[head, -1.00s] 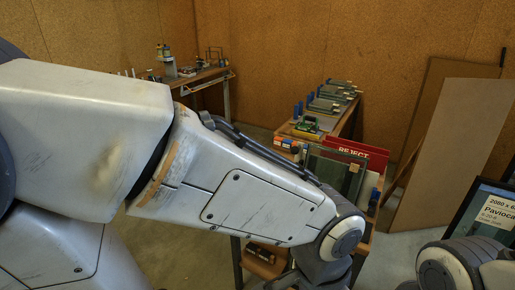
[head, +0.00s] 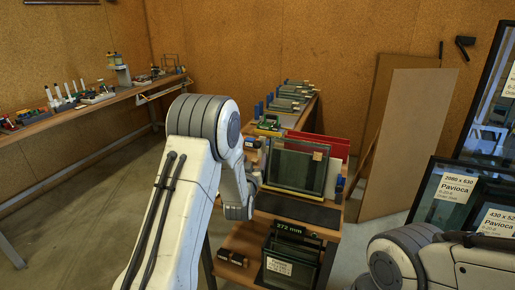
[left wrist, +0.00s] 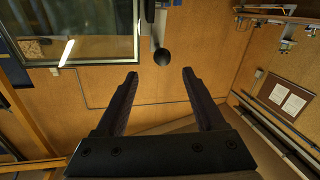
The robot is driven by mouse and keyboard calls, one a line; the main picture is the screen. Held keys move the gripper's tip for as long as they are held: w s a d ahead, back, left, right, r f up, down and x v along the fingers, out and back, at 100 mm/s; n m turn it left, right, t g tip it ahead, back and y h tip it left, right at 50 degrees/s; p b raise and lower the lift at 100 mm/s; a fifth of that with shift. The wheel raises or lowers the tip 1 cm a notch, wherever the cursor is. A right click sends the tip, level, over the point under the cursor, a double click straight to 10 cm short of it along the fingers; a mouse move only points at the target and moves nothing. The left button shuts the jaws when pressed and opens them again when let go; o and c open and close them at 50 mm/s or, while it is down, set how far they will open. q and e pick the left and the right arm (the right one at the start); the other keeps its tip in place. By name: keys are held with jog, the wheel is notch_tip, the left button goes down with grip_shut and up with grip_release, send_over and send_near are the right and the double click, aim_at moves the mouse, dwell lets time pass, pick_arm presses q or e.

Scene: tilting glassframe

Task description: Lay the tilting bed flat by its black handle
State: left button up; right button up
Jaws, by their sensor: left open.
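A dark framed glass panel (head: 290,168) stands tilted near upright at the near end of the bench, behind a flat black surface (head: 297,211); it appears to be the tilting bed. I cannot make out its black handle in the head view. In the left wrist view, a black round knob (left wrist: 163,57) on a pale rod shows beyond the gap between my fingers; I cannot tell whether it is that handle. My left gripper (left wrist: 160,76) is open with nothing between its fingers. Its fingers are not clear in the head view, where my arm bends down beside the panel. My right gripper is out of view.
A red panel (head: 327,147) stands behind the glass. Labelled panes (head: 290,262) stand on a shelf below. Large panes (head: 447,197) stand at the right, and brown boards (head: 398,140) lean on the wall. A side bench (head: 100,103) runs along the left; floor there is clear.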

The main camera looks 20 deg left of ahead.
aim_at(256, 147)
pick_arm(q)
jog(key=w, duration=0.3)
jog(key=w+a+p, duration=0.1)
jog(key=w, duration=0.3)
jog(key=w+a+p, duration=0.1)
jog(key=w, duration=0.2)
jog(key=shift+w+a, duration=0.15)
jog(key=shift+a, duration=0.05)
grip_shut()
dwell(1.1)
